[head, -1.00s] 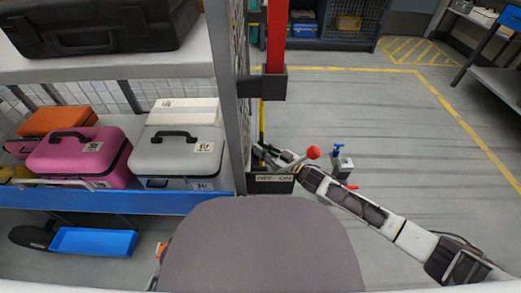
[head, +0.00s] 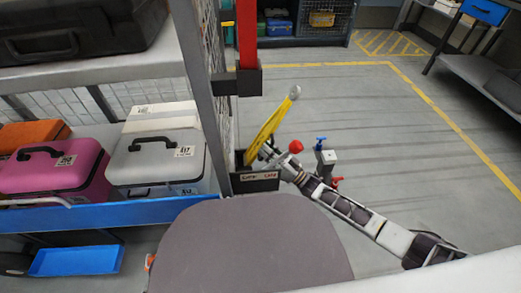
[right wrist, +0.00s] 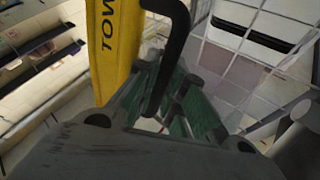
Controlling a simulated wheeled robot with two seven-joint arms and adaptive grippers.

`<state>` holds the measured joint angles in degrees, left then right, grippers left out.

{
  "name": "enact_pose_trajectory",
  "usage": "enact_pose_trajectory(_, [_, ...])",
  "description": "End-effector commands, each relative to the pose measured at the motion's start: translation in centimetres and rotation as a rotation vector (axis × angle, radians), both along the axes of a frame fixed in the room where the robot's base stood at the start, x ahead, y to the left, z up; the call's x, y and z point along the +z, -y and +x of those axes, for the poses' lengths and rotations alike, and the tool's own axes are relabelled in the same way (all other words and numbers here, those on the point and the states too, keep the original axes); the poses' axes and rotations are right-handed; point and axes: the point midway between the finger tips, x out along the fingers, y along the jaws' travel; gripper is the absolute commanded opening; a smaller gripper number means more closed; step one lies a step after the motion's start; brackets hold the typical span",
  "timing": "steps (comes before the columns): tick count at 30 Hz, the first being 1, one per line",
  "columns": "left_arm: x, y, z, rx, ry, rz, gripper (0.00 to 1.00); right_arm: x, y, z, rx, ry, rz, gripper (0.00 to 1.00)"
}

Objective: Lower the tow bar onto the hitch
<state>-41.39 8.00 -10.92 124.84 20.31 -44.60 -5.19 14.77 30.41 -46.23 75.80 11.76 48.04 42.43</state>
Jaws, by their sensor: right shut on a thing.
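The yellow tow bar (head: 268,128) leans up and to the right from beside the black box with the OFF/ON plate. It has a grey ring (head: 294,92) at its upper end. My right gripper (head: 268,152) is at the bar's lower part. In the right wrist view the bar (right wrist: 112,45) carries the letters TOW, and its black handle (right wrist: 175,55) runs down between my green-padded fingers, which are shut on it. I cannot make out a hitch for certain. My left gripper is not in view.
A lever with a red ball (head: 296,147) is close by my right gripper. A grey fitting (head: 327,160) with blue and red handles stands beyond my right forearm. A red post (head: 247,40) rises behind the box. Shelves with cases are at left.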

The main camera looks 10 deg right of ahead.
Motion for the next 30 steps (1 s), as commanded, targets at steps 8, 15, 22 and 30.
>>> enact_pose_trajectory(8, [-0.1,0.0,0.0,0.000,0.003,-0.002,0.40,-0.9,1.4,0.0,-0.001,0.000,0.087,0.00])
enact_pose_trajectory(15, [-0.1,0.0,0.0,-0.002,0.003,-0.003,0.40,-1.1,1.8,0.0,0.000,0.000,0.116,0.00])
enact_pose_trajectory(22, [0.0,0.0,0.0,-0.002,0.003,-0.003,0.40,-1.1,1.8,0.0,0.000,0.001,0.116,0.00])
enact_pose_trajectory(30, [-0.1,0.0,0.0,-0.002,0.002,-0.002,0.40,-1.1,1.8,0.0,0.000,0.001,0.116,0.21])
